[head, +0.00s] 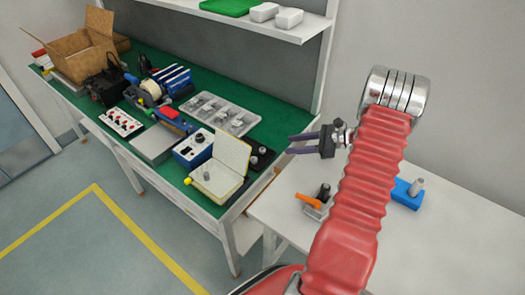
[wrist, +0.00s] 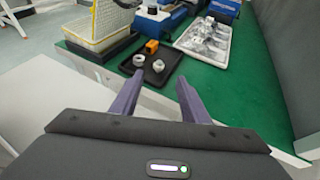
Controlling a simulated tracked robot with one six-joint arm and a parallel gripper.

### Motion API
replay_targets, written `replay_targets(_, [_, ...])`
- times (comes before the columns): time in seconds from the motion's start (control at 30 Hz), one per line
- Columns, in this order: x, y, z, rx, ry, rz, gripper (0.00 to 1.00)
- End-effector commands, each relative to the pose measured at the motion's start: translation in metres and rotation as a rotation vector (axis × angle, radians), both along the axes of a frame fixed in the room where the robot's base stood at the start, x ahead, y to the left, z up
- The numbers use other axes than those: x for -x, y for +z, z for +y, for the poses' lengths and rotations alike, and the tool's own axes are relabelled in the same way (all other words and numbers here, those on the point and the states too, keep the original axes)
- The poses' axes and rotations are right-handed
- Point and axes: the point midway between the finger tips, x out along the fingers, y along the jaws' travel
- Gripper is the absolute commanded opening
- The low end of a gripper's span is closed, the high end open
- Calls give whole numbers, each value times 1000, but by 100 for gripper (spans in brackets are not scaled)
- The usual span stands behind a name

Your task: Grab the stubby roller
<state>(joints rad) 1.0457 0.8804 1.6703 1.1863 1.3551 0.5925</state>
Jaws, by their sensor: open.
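On a black tray (wrist: 125,72) at the green bench's near edge lie two short pale-grey round pieces. One piece (wrist: 139,60) is at the left and the other (wrist: 158,66) a little to its right; I cannot tell which is the stubby roller. In the head view small grey pieces (head: 262,150) show on the dark tray (head: 266,160), left of my gripper. My gripper (head: 289,145) is open and empty, its two dark purple fingers pointing at the tray. In the wrist view the fingertips (wrist: 160,78) frame the near side of the tray, apart from the pieces.
An orange piece (wrist: 152,46) is at the tray's back. A yellow box (head: 218,193) with a raised lid stands left of the tray. A clear parts tray (head: 225,112) lies behind. On the white table are an orange-handled clamp (head: 309,201) and a blue block (head: 401,195).

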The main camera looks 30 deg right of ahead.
Motion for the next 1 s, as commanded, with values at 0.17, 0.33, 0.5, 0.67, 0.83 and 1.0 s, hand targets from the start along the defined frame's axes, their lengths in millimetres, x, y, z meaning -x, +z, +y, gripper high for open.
replay_targets(0.17, [-19,-11,19,-2,2,1,42])
replay_targets(0.33, [-36,-20,33,-2,3,2,42])
replay_targets(0.5, [-42,-24,38,1,0,1,42])
replay_targets(0.67, [-43,-24,38,1,0,1,42])
replay_targets(0.83, [-44,-25,40,0,1,1,42])
replay_targets(1.0, [-54,-31,51,0,4,1,42])
